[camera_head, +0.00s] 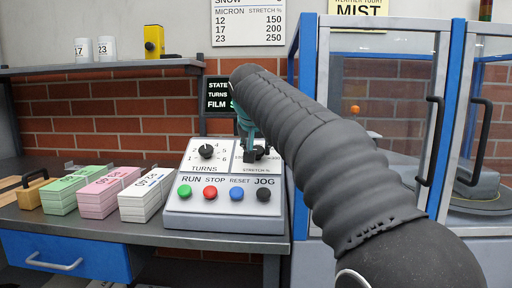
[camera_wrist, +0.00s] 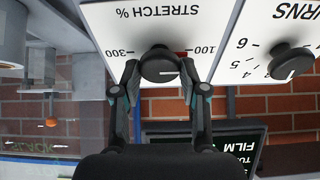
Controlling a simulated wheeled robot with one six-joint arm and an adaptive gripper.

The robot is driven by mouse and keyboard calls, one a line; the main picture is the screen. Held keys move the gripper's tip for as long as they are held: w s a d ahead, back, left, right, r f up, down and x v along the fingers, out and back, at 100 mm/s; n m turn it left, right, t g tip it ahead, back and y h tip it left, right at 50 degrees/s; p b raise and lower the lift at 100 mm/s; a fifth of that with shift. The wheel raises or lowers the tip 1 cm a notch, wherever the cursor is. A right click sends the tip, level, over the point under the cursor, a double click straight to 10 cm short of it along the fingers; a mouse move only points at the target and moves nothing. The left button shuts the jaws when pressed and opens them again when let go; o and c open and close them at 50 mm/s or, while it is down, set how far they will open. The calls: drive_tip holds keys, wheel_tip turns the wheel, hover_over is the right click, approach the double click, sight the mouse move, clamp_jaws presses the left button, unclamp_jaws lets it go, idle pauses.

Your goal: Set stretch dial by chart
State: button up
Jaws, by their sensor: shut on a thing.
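The stretch dial (camera_wrist: 160,65) is a black knob on a white panel, with 300 at its left and 100 at its right in the upside-down wrist view. A short pale line on its face points right, toward the 100 side. My gripper (camera_wrist: 159,88) has one finger on each side of the knob and is shut on it. In the head view my gripper (camera_head: 246,130) and arm hide part of the panel around the dial. The chart (camera_head: 248,24) on the wall lists micron against stretch: 12 is 150, 17 is 200, 23 is 250. Its upper part is cut off.
The turns dial (camera_head: 207,152) is beside the stretch dial. Green (camera_head: 185,191), red (camera_head: 210,192), blue (camera_head: 237,194) and black (camera_head: 263,195) buttons line the box front. Paper stacks (camera_head: 97,196) stand left. White rolls (camera_head: 82,49) marked 17 and 23 are on the shelf. The display (camera_head: 217,95) is partly hidden.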

drive_tip(key=shift+m, duration=0.4)
drive_tip(key=m+h+p, duration=0.1)
drive_tip(key=m, duration=0.2)
drive_tip(key=shift+r+m+p, duration=0.1)
drive_tip(key=shift+m+p, duration=0.25)
drive_tip(key=shift+m, duration=0.05)
drive_tip(key=shift+m+g+h+p, duration=0.4)
drive_tip(key=shift+m+g+h, duration=0.1)
drive_tip(key=shift+m, duration=1.8)
drive_tip(key=o, duration=1.1)
drive_tip(key=v, duration=1.1)
drive_tip(key=shift+s+r, duration=0.25)
drive_tip(key=shift+s, duration=0.05)
drive_tip(key=shift+a, duration=0.15)
